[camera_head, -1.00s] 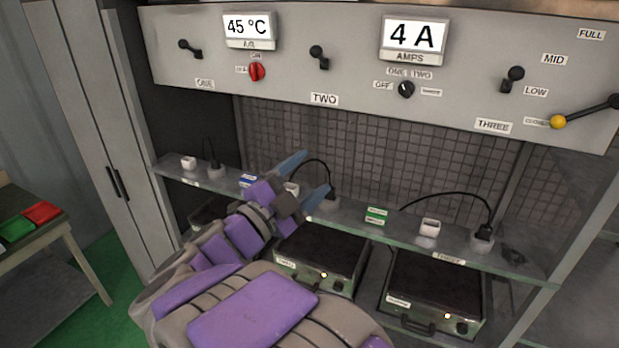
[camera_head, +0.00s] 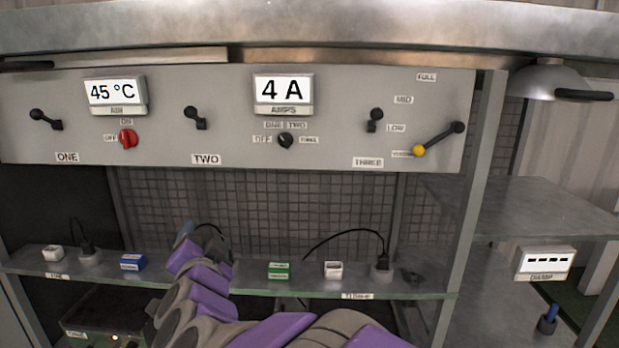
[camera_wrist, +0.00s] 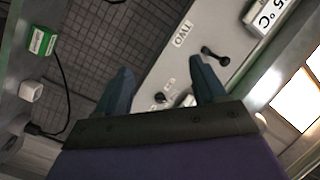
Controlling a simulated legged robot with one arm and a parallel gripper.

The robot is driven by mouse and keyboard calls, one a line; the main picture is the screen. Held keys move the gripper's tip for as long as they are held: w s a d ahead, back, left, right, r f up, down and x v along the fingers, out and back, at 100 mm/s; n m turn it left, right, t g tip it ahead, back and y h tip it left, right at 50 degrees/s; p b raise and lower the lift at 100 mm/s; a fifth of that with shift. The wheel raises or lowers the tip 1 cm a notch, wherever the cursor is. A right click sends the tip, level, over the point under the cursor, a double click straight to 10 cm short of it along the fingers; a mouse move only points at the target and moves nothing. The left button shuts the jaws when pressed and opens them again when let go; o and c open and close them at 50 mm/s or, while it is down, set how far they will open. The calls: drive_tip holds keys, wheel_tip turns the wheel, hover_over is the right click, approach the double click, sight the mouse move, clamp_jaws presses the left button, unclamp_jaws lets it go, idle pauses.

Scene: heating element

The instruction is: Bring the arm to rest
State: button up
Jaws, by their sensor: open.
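My purple and grey arm rises from the bottom of the head view. My gripper (camera_head: 186,232) is at its far end, before the tiled back wall and just above the glass shelf (camera_head: 240,277), partly hidden by my arm. In the wrist view my gripper (camera_wrist: 163,92) shows two blue-grey fingers standing apart with nothing between them. Beyond the fingers are the tiled wall and the grey control panel (camera_wrist: 160,60), which also shows in the head view (camera_head: 230,100).
The panel carries black levers, a red knob (camera_head: 128,139), a yellow-tipped lever (camera_head: 437,139) and displays reading 45 °C and 4 A. On the shelf stand a green block (camera_head: 278,270), a blue block (camera_head: 132,262), white blocks and cabled plugs. A metal post (camera_head: 478,190) stands right.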

drive_tip(key=s+d+f+n+g+h+b, duration=0.1)
drive_tip(key=s+d+f+n+g+b, duration=0.2)
drive_tip(key=s+d+f+g, duration=0.6)
drive_tip(key=s+d+f+n+g+b, duration=0.35)
drive_tip(key=s+d+f, duration=0.45)
drive_tip(key=d+f, duration=0.5)
drive_tip(key=s+d+f+g+h, duration=0.2)
drive_tip(key=s+d, duration=0.4)
drive_tip(key=s, duration=0.3)
drive_tip(key=s+d+f+g+h+b, duration=0.1)
drive_tip(key=s+d+f+g, duration=0.3)
drive_tip(key=s+d, duration=0.3)
drive_tip(key=s+f, duration=0.1)
drive_tip(key=s, duration=0.2)
drive_tip(key=shift+d+f+h, duration=0.2)
drive_tip(key=shift+f+h, duration=0.05)
drive_tip(key=shift+h, duration=0.15)
drive_tip(key=shift+d+m, duration=0.1)
drive_tip(key=shift+m, duration=0.15)
drive_tip(key=shift+d, duration=0.35)
drive_tip(key=shift+a, duration=0.3)
drive_tip(key=shift+d, duration=0.15)
